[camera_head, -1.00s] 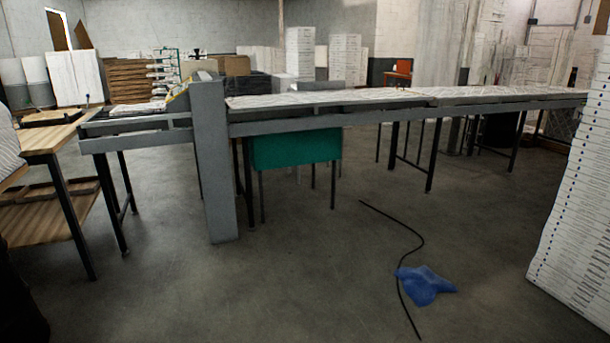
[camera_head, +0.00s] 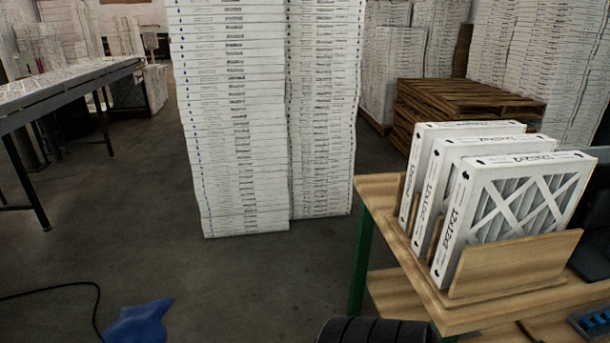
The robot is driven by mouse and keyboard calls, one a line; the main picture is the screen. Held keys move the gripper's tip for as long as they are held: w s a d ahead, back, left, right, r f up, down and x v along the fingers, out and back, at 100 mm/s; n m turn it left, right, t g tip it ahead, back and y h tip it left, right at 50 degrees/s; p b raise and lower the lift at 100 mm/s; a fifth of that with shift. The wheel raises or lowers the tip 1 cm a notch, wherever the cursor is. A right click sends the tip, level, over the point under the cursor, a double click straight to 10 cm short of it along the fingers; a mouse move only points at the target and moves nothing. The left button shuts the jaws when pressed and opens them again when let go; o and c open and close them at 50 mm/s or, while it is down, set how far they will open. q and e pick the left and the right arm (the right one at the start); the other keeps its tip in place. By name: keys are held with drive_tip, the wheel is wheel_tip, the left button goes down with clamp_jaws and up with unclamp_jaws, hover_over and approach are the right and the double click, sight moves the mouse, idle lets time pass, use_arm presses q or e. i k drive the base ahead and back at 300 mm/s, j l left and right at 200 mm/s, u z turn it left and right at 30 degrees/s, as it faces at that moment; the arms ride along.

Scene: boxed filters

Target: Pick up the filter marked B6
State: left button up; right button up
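Three white boxed filters stand upright, side by side, in a wooden rack (camera_head: 515,265) on a wooden table at the right of the head view. The front filter (camera_head: 520,205) shows pleats behind white cross strips. The middle filter (camera_head: 435,190) and the back filter (camera_head: 415,170) are partly hidden behind it. Print on their edges is too small to read, so I cannot tell which is marked B6. Neither of my grippers is in view.
The wooden table (camera_head: 375,195) has green legs. Tall stacks of white boxes (camera_head: 235,120) stand on the floor, centre. Wooden pallets (camera_head: 455,100) lie behind the table. A blue cloth (camera_head: 140,322) and black cable (camera_head: 60,285) lie on the floor, left. A long bench (camera_head: 65,85) stands far left.

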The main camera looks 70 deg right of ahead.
sight(498, 197)
drive_tip(key=z, duration=0.45)
drive_tip(key=i+z, duration=0.15)
drive_tip(key=z, duration=0.3)
drive_tip(key=j+z, duration=0.1)
drive_tip(key=z, duration=0.4)
drive_tip(key=i+j+z, duration=0.1)
drive_tip(key=z, duration=0.35)
